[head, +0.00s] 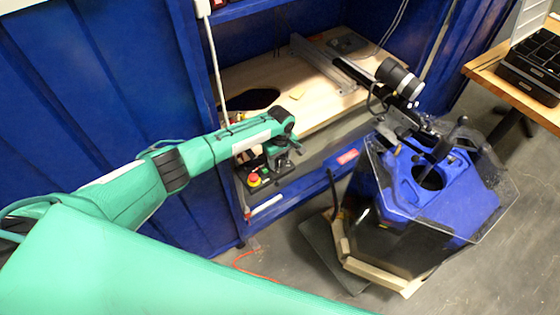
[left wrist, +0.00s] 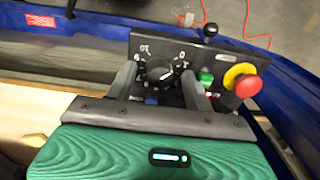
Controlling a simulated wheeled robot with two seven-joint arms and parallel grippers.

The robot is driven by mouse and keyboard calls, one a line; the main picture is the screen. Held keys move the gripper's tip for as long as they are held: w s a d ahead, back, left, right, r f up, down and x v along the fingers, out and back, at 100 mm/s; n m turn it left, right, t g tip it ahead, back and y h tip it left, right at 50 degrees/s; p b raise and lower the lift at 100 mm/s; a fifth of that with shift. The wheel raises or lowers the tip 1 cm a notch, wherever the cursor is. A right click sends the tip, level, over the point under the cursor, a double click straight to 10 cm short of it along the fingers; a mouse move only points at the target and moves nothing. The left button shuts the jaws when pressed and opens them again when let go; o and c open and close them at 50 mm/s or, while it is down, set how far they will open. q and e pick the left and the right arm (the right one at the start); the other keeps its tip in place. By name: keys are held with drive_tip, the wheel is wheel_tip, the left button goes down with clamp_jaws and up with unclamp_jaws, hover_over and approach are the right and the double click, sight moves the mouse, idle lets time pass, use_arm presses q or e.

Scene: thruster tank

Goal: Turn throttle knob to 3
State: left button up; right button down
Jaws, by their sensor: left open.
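The throttle knob (left wrist: 160,72) is a round black dial on a dark control panel (left wrist: 205,50) with white numbers around it. In the left wrist view, 10, 0 and 1 are on the far side; its exact setting is too small to read. My left gripper (left wrist: 158,80) is open, with one finger on each side of the knob; contact cannot be told. In the head view my left gripper (head: 284,158) points down over the panel (head: 285,178), and the knob is hidden beneath it. My right gripper is not in view.
A red emergency stop on a yellow base (left wrist: 243,82) and a green button (left wrist: 206,78) sit right of the knob, close to the finger. A black lever (left wrist: 210,30) stands behind. The blue tank (head: 435,190) with its clear shield stands right of the workbench (head: 290,75).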

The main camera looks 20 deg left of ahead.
use_arm(q)
drive_tip(key=c, duration=1)
